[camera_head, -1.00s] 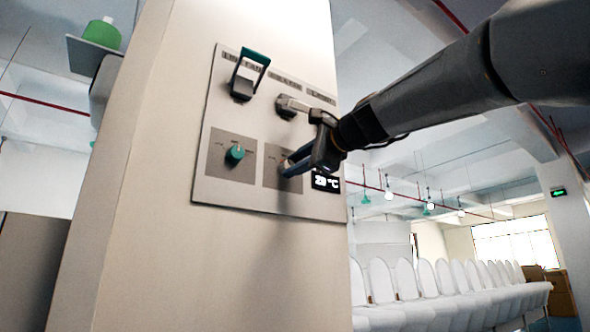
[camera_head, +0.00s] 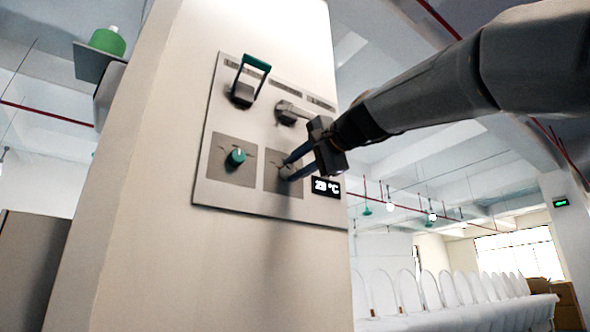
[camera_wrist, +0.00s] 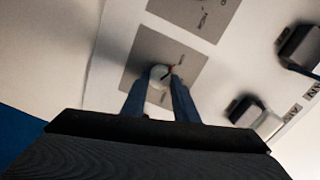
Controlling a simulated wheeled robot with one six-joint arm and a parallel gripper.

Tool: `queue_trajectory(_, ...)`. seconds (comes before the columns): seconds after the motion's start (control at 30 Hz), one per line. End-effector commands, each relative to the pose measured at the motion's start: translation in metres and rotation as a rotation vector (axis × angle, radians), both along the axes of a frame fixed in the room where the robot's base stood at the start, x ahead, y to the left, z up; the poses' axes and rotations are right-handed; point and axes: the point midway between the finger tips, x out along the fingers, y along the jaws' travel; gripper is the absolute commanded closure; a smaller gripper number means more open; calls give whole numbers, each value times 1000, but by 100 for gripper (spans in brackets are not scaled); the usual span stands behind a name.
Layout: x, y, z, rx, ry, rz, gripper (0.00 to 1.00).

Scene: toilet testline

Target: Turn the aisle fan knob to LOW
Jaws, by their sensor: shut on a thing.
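A pale round knob (camera_head: 286,173) sits on a grey square plate (camera_head: 270,185) at the lower middle of the wall panel. In the wrist view the same knob (camera_wrist: 157,77) shows a small reddish mark at its right edge. My gripper (camera_head: 287,166) reaches in from the right with its blue fingers on either side of this knob, shut on it. In the wrist view the fingers of my gripper (camera_wrist: 158,88) flank the knob's near part. The small plate lettering is too blurred to read for certain. A teal knob (camera_head: 236,157) sits on the neighbouring plate to the left.
The panel (camera_head: 225,200) also carries a teal-handled lever switch (camera_head: 245,90) and a grey switch (camera_head: 290,112) above the knobs. White toilets (camera_head: 440,290) line the background.

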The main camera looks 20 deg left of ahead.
Motion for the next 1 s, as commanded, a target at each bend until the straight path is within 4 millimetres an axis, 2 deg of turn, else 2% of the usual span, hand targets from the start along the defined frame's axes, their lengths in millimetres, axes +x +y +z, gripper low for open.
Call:
queue_trajectory(0.37, 0, 0, -1, -5, -2, 2, 96)
queue_trajectory(0.4, 0, 0, -1, -5, -2, 2, 72)
queue_trajectory(0.5, 0, 1, -1, -5, -2, 2, 55)
queue_trajectory(0.83, -1, -1, 0, -3, -3, 0, 55)
queue_trajectory(1.0, -13, -17, 1, -1, -4, -1, 55)
